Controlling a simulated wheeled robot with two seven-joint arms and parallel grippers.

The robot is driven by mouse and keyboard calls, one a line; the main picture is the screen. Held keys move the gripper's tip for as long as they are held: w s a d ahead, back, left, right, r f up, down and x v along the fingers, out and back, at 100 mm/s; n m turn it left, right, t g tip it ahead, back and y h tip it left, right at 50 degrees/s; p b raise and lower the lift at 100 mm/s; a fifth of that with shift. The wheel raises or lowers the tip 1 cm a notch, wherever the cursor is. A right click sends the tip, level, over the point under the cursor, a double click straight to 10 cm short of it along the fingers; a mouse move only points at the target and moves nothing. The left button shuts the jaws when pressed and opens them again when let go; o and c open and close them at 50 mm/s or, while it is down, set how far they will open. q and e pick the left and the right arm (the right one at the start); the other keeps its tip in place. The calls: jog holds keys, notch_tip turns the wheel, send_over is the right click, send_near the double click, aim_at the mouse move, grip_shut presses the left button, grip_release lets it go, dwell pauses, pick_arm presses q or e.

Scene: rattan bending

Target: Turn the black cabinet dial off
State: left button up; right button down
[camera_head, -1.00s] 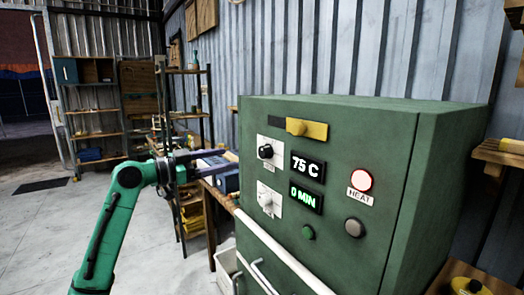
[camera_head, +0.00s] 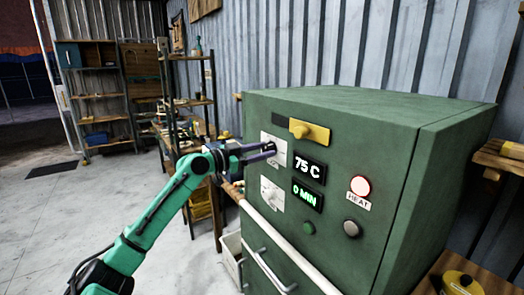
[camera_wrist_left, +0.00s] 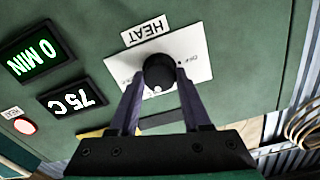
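The black dial (camera_wrist_left: 160,72) is a round knob on a white plate marked HEAT and OFF on the green cabinet (camera_head: 400,130). In the head view the dial (camera_head: 270,147) is partly covered by my left gripper (camera_head: 268,152). My left gripper is open, with its two fingertips on either side of the dial in the left wrist view (camera_wrist_left: 160,84). I cannot tell whether the fingers touch it. The red HEAT light (camera_head: 360,187) is lit, and the display (camera_head: 308,168) reads 75 C. My right gripper is not in view.
A white dial (camera_head: 271,195) sits below, beside a 0 MIN display (camera_head: 307,196). A pale pipe-like bar (camera_head: 290,245) runs along the cabinet front. Shelves (camera_head: 105,105) stand far left, with open floor before them.

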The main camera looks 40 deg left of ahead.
pick_arm(q)
jog(key=shift+n, duration=0.3)
grip_shut()
jog(key=n, duration=0.2)
jog(key=shift+n, duration=0.4)
jog(key=n, duration=0.2)
jog(key=shift+n, duration=0.3)
jog(key=n, duration=0.3)
jog(key=shift+n+p, duration=0.3)
jog(key=shift+p, duration=0.1)
jog(key=n+p, duration=0.1)
jog(key=n, duration=0.1)
jog(key=shift+a+n, duration=0.1)
jog(key=shift+n, duration=0.3)
jog(key=n+p, duration=0.3)
jog(key=n, duration=0.2)
jog(key=shift+r, duration=0.1)
jog(key=n+p, duration=0.4)
jog(key=shift+n, duration=0.3)
jog(key=shift+f+n+p, duration=0.3)
jog(key=shift+n+p, duration=0.5)
jog(key=shift+n, duration=0.2)
